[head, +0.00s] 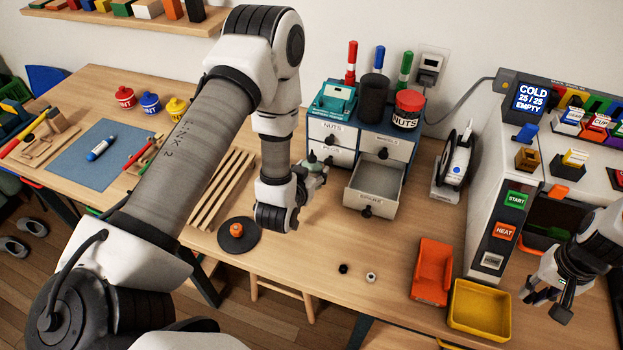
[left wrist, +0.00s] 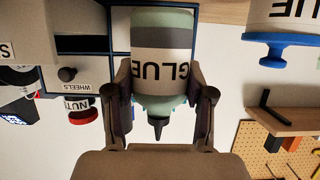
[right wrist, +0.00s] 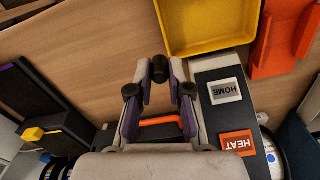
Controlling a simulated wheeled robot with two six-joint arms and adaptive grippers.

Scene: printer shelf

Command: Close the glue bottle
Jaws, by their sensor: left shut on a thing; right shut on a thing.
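The glue bottle (left wrist: 165,62) is white and pale green with a GLUE label and a dark pointed nozzle (left wrist: 158,127). My left gripper (left wrist: 160,95) is shut around it. In the head view the bottle (head: 312,160) shows only in part, at my left gripper (head: 311,178) in front of the drawer unit. My right gripper (right wrist: 160,80) is shut on a small black piece (right wrist: 160,68), which looks like a cap. In the head view my right gripper (head: 548,297) is at the right, beside the printer and apart from the bottle.
The drawer unit (head: 345,125) has one lower drawer (head: 376,190) pulled out. A small black piece (head: 343,268) and a pale nut (head: 371,277) lie on the table. An orange bin (head: 431,272) and yellow tray (head: 480,309) stand left of my right gripper. The table's front middle is mostly clear.

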